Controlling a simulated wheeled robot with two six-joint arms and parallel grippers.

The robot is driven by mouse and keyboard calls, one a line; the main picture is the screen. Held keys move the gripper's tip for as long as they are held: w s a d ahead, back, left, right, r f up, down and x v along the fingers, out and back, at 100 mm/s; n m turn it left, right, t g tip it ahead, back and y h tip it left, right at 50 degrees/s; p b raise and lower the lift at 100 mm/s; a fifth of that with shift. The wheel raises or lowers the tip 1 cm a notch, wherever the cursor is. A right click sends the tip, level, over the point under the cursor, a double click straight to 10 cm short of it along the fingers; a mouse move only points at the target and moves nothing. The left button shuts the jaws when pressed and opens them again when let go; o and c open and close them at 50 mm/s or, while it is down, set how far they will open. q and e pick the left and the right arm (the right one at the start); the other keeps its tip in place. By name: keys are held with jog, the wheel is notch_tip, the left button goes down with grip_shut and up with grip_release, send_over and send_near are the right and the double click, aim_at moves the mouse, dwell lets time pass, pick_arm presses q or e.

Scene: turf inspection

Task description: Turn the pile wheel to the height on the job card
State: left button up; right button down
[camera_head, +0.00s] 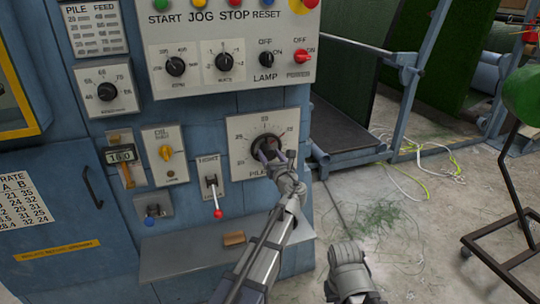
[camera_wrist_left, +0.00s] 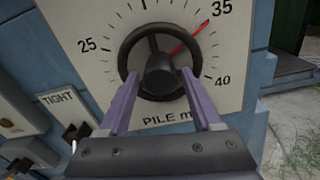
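The pile wheel (camera_head: 266,141) is a dark round handwheel on a white numbered plate (camera_head: 240,150) on the blue machine. In the left wrist view the wheel (camera_wrist_left: 152,92) fills the middle of the plate, with a red pointer (camera_wrist_left: 192,38) slanting up and right close to the 35 mark. My left gripper (camera_wrist_left: 160,76) is open at the wheel, its two purple fingers on either side of the hub and overlapping the rim. I cannot tell whether they touch it. In the head view the left gripper (camera_head: 268,152) hides part of the wheel. No job card is clearly readable.
A grey shelf (camera_head: 190,258) juts out below. Part of my right arm (camera_head: 350,275) shows at the bottom. Cables (camera_head: 410,160) lie on the floor at right.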

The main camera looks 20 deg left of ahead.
pick_arm(q)
jog(key=shift+o, duration=0.7)
jog(key=v, duration=0.7)
jog(key=shift+s+d, duration=0.25)
jog(key=shift+s, duration=0.05)
